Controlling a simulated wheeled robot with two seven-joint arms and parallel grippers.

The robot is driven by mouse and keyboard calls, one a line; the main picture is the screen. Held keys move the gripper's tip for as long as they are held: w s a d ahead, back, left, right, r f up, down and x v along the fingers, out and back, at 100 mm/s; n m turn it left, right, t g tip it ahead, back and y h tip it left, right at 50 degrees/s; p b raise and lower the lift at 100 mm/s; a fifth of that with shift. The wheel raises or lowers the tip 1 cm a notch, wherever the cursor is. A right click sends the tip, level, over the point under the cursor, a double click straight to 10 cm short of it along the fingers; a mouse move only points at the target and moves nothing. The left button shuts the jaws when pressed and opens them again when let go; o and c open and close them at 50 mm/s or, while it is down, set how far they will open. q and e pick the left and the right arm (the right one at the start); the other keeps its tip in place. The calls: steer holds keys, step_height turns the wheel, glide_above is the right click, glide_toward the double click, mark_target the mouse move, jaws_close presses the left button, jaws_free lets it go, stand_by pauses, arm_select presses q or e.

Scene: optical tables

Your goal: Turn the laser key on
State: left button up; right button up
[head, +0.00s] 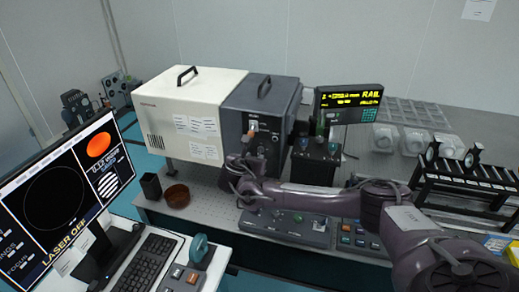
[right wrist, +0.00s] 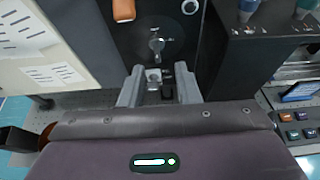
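The laser key (right wrist: 157,45) is a small silver key in a round switch on the dark front panel of the laser box (head: 262,105). In the right wrist view it stands just beyond my fingertips, roughly centred between them. My right gripper (right wrist: 160,88) is open, with a finger on each side and a gap between. In the head view my right gripper (head: 240,163) is in front of the panel and hides part of it. The monitor (head: 62,195) reads LASER OFF. My left gripper is not in view.
Dark control units (head: 315,160) stand right of the panel, close to my right arm. A brown bowl (head: 177,196) and a black cup (head: 151,186) are on the table at left. A button console (head: 285,227) lies below my arm. A black rack (head: 465,180) stands at right.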

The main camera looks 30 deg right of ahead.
mark_target(258, 152)
steer(key=p+x, duration=0.2)
steer(key=x, duration=0.4)
steer(key=shift+w+r, duration=0.1)
steer(key=shift+w, duration=0.2)
steer(key=shift+w+d+f, duration=0.35)
steer(key=shift+w+d, duration=0.1)
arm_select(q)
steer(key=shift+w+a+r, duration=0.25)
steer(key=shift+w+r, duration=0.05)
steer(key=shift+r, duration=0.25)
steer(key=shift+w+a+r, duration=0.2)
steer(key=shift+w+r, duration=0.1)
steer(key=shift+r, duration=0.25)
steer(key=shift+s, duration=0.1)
arm_select(e)
jaws_close()
